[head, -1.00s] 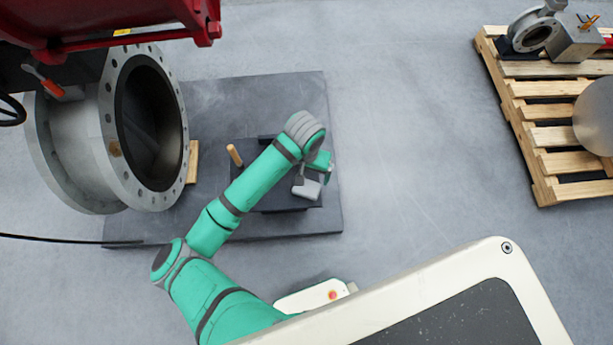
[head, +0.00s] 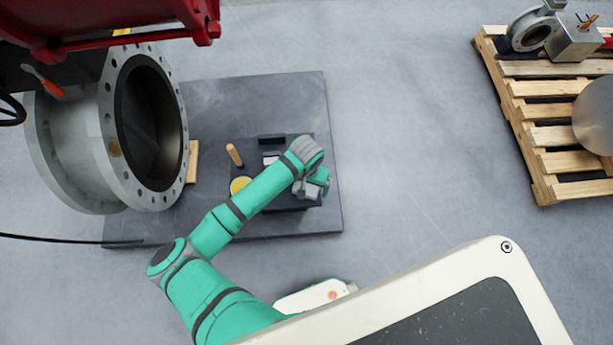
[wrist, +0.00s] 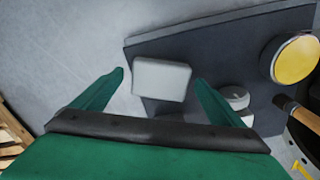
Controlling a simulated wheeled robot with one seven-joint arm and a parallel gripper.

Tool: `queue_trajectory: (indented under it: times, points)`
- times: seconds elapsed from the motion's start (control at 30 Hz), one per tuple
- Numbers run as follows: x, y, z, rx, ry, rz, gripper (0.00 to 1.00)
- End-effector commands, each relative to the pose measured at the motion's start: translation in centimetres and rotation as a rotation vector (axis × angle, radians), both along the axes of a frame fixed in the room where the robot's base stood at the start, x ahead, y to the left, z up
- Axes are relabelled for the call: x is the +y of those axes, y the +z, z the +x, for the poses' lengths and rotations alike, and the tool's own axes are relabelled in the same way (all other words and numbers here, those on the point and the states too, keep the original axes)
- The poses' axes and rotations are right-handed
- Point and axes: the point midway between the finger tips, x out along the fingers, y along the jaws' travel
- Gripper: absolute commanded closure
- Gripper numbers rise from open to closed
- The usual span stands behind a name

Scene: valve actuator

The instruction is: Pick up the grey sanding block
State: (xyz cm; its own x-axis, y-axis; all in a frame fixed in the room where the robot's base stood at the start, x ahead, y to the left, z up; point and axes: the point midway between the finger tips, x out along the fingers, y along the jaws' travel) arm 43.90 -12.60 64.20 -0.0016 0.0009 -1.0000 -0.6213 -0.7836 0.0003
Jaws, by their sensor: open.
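The grey sanding block (wrist: 162,80) shows in the wrist view as a pale, box-shaped piece at the edge of a dark tray (wrist: 190,45). My gripper (wrist: 160,77) is open, with one green finger on each side of the block in the picture. I see no finger clearly touching it, and the height gap is hard to judge. In the head view my gripper (head: 318,183) is over the right part of the dark tray, and it largely hides the block there.
On the tray are a yellow disc (head: 241,185), a wooden handle (head: 234,155), a light grey piece (head: 270,159) and a black holder (head: 271,140). A large flanged valve (head: 110,150) stands at left. A wooden pallet (head: 545,136) lies at right; floor between is clear.

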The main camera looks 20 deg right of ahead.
Motion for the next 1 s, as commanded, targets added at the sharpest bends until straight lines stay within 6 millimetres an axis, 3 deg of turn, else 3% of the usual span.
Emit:
queue_trajectory:
  times: [0.27,0.47,0.57,0.83,1.0]
  points:
    - [0.0,-0.4,0.0,-0.001,-0.001,-0.001,0.08]
    - [-0.1,-0.4,0.0,-0.001,-0.001,-0.001,0.51]
    - [0.0,-0.4,0.0,-0.001,-0.001,-0.001,0.6]
    - [-0.1,-0.1,0.0,-0.002,-0.001,-0.001,0.6]
    - [-0.2,1.1,0.0,-0.002,-0.001,-0.004,0.6]
